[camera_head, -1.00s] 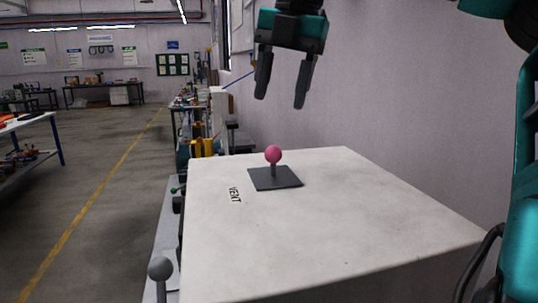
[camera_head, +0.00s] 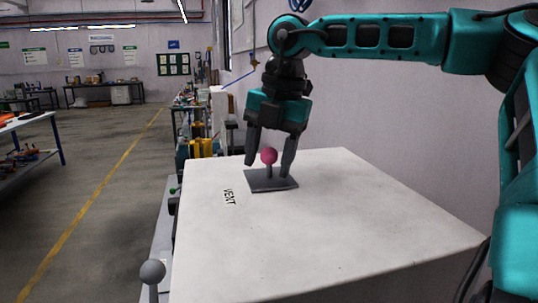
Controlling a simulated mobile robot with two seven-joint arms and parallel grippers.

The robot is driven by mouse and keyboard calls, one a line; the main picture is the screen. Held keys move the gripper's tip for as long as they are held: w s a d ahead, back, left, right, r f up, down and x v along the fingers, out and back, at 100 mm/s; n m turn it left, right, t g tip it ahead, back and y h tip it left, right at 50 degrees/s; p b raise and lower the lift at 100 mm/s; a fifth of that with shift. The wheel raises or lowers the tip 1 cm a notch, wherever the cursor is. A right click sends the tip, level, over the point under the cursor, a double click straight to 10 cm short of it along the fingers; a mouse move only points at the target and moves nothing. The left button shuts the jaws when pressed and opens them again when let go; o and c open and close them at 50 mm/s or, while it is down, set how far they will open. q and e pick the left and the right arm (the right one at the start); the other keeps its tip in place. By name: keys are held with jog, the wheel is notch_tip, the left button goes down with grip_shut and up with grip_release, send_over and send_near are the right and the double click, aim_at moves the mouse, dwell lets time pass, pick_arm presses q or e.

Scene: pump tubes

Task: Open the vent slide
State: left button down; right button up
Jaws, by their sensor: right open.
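The vent slide has a pink ball knob (camera_head: 269,156) on a short grey stem, standing upright on a dark grey square plate (camera_head: 272,185). The plate lies on top of a white box (camera_head: 300,235), with the printed word VENT (camera_head: 229,197) to its left. My right gripper (camera_head: 268,170) points down over the knob and is open. Its two fingers are on either side of the knob, with gaps visible between them and the ball. Whether the fingertips touch the plate I cannot tell. My left gripper is not in view.
A grey ball-topped lever (camera_head: 152,271) stands at the lower left beside the white box. A wall runs close behind and right of the box. A workbench (camera_head: 25,150) is far left, with open floor between.

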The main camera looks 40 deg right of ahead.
jog(key=shift+c, duration=0.5)
grip_shut()
jog(key=s+a+b, duration=0.1)
jog(key=s, duration=0.1)
jog(key=s+a+b, duration=0.1)
jog(key=s, duration=0.2)
jog(key=s+a+b, duration=0.2)
jog(key=shift+s, duration=0.15)
jog(key=shift+s+a, duration=0.25)
jog(key=shift+s, duration=0.15)
